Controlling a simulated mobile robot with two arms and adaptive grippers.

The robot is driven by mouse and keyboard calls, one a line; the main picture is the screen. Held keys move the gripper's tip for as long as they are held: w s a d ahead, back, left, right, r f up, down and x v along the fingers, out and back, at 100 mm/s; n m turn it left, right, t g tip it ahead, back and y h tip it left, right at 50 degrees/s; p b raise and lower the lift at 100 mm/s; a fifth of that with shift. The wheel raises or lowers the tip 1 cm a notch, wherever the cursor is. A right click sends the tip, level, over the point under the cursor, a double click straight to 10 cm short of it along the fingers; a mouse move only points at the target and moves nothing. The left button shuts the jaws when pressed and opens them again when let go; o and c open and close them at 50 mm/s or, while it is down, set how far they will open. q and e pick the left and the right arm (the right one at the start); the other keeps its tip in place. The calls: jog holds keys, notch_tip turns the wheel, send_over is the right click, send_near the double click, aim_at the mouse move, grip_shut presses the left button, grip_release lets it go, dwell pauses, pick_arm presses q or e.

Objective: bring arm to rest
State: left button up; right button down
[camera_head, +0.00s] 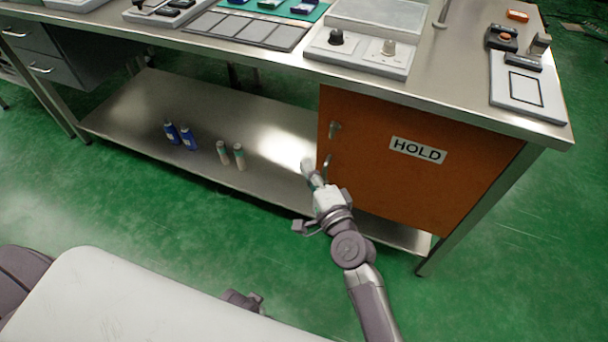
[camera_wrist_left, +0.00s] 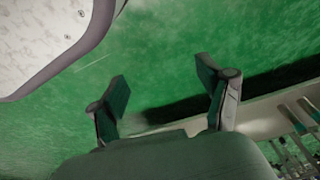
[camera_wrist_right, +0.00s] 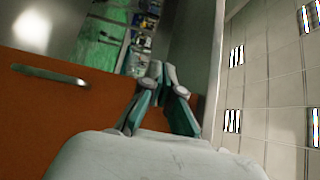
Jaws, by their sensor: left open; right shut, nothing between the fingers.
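My right arm reaches up from the bottom in the head view. Its gripper (camera_head: 309,167) is in front of the left edge of the orange cabinet (camera_head: 400,185), beside its lower metal handle (camera_head: 327,168); I cannot tell whether they touch. In the right wrist view the right fingers (camera_wrist_right: 161,69) meet at their tips with nothing between them. A handle (camera_wrist_right: 48,75) on the orange panel lies to their left, apart from them. In the left wrist view my left gripper (camera_wrist_left: 164,78) is open and empty above the green floor. I cannot clearly make it out in the head view.
The steel workbench (camera_head: 470,105) holds devices and trays on top. Two blue bottles (camera_head: 180,135) and two pale, green-topped bottles (camera_head: 231,154) stand on its lower shelf (camera_head: 130,115). The cabinet bears a HOLD label (camera_head: 418,150). Green floor (camera_head: 110,215) in front is open.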

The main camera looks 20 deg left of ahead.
jog(key=s+d+f+n+g+h, duration=0.3)
jog(key=s+d+f, duration=0.3)
jog(key=d+f, duration=0.3)
jog(key=s+d+f+n+g+h, duration=0.3)
jog(key=s+d+f, duration=0.35)
jog(key=f, duration=0.55)
jog(key=s+d+f+n+g+h, duration=0.35)
jog(key=s+d+f, duration=0.25)
jog(key=d+f, duration=0.35)
jog(key=s+d+f+n+g+h, duration=0.2)
jog(key=s+d+f, duration=0.3)
jog(key=s+d, duration=0.4)
pick_arm(q)
jog(key=s+a+g+p, duration=0.1)
jog(key=s+a+p, duration=0.2)
jog(key=s+p, duration=1.2)
jog(key=shift+s+p, duration=0.4)
jog(key=shift+s, duration=0.5)
pick_arm(e)
jog(key=s+d, duration=0.4)
jog(key=s, duration=1.1)
jog(key=shift+r+g, duration=0.35)
jog(key=shift+g, duration=0.1)
